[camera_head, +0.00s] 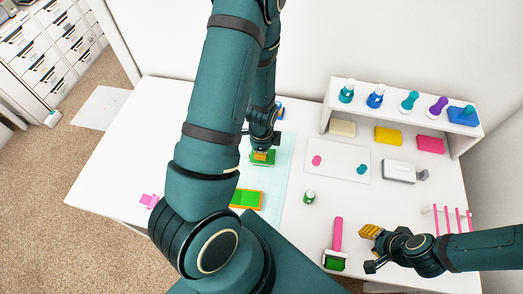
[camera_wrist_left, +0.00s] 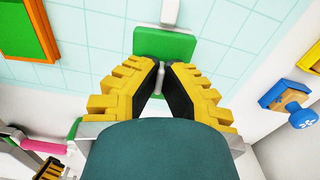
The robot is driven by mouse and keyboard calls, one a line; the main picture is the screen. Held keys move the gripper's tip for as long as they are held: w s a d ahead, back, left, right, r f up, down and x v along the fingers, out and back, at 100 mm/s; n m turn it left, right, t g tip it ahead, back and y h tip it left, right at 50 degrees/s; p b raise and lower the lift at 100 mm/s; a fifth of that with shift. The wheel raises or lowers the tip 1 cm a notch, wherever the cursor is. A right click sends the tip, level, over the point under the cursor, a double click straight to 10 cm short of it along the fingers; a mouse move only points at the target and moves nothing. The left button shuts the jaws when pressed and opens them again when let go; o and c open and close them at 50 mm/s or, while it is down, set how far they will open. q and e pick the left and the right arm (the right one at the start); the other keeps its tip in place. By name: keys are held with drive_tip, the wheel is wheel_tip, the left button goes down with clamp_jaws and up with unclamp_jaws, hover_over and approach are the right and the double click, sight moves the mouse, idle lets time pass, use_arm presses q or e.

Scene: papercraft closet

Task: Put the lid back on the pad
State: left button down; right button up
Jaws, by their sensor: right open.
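The pad (camera_head: 246,199) is a green slab in an orange frame, lying on the pale green grid mat. It also shows at the upper left of the left wrist view (camera_wrist_left: 28,30). A plain green block (camera_wrist_left: 165,43), which looks like the lid, is at my left fingertips; in the head view it (camera_head: 272,160) is partly hidden. My left gripper (camera_wrist_left: 163,66) has its yellow fingers close together around a narrow whitish part at the block's near edge; whether they grip it is unclear. My right gripper (camera_head: 370,240) is open and empty at the lower right.
A green roller with a pink handle (camera_head: 338,234) lies left of my right gripper. A small green jar (camera_head: 309,196) stands right of the mat (camera_head: 281,184). A white shelf (camera_head: 335,99) with stamps is at the back right. A pink rack (camera_head: 458,220) is at the right.

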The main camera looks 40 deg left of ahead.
use_arm(q)
drive_tip(key=shift+f+b, duration=0.4)
use_arm(e)
drive_tip(key=shift+f, duration=0.4)
idle(0.7)
use_arm(q)
drive_tip(key=shift+c, duration=2.3)
unclamp_jaws()
drive_tip(key=shift+r, duration=0.2)
use_arm(e)
drive_tip(key=shift+r, duration=0.2)
use_arm(q)
drive_tip(key=shift+r+p, duration=2.45)
drive_tip(key=shift+r, duration=0.45)
use_arm(e)
drive_tip(key=shift+r, duration=2.25)
use_arm(q)
clamp_jaws()
